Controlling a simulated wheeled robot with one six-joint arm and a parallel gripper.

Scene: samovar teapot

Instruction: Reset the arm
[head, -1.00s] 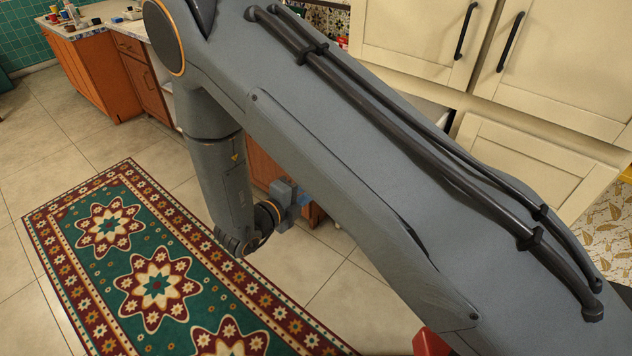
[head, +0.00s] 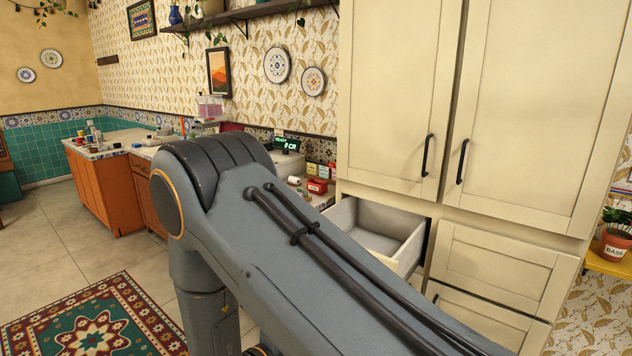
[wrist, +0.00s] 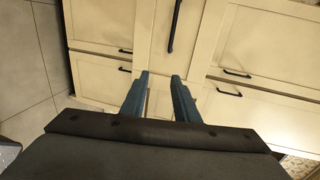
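My gripper (wrist: 159,85) shows in the wrist view with its two blue-grey fingers apart and nothing between them. It faces cream cabinet fronts with dark handles. In the head view my arm crosses the middle of the picture and the gripper itself is hidden or out of the frame.
A drawer (head: 395,240) stands open and looks empty, close behind my arm. Tall cream cabinet doors (head: 520,110) are shut. An orange counter (head: 105,190) with small items stands at the left. A patterned rug (head: 95,325) lies on the tiled floor, which is clear at the left.

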